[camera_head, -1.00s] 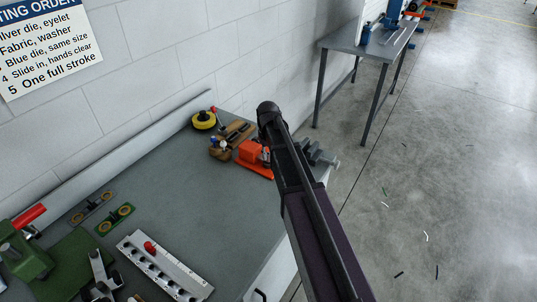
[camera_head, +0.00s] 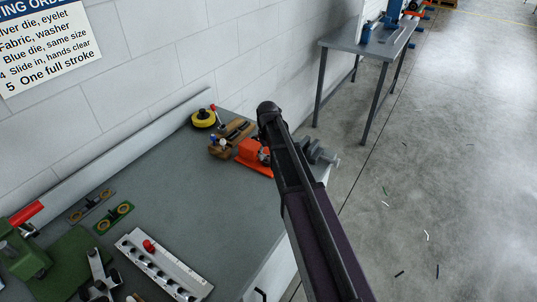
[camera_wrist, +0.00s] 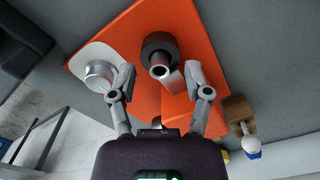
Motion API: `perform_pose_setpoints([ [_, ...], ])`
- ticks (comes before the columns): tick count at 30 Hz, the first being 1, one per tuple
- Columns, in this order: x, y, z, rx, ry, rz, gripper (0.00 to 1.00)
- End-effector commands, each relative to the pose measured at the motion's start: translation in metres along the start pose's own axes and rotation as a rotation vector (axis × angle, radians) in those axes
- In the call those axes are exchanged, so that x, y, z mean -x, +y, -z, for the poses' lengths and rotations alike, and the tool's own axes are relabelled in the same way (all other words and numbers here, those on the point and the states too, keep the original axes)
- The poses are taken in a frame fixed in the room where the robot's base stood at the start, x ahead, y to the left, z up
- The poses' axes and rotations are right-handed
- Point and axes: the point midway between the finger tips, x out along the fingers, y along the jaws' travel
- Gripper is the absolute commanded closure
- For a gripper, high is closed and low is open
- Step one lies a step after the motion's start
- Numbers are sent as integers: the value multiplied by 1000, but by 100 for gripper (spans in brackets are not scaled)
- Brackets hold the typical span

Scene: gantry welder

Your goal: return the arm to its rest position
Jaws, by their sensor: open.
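My arm reaches up across the right of the bench in the head view, its far end above the bench's right edge. My gripper (camera_wrist: 163,88) shows in the wrist view with its two fingers spread apart and nothing between them. Below the fingers is an orange device (camera_wrist: 125,60) with a dark round part and a silver knob. I cannot tell whether the fingers touch it. The orange device (camera_head: 252,160) also shows in the head view, partly hidden by my arm.
The grey bench (camera_head: 190,190) holds a white rack (camera_head: 165,265), a green press (camera_head: 25,250), green die plates (camera_head: 114,217), a wooden block (camera_head: 232,135) and a yellow disc (camera_head: 203,118). A second table (camera_head: 350,45) stands at the back right.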

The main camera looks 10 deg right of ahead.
Motion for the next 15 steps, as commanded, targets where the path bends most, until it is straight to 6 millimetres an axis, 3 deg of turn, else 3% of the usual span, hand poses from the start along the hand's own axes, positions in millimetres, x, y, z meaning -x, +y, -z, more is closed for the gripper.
perform_pose_setpoints([
  [8,0,-2,-6,-5,0,0,37],
  [15,0,-11,-44,-48,0,0,37],
])
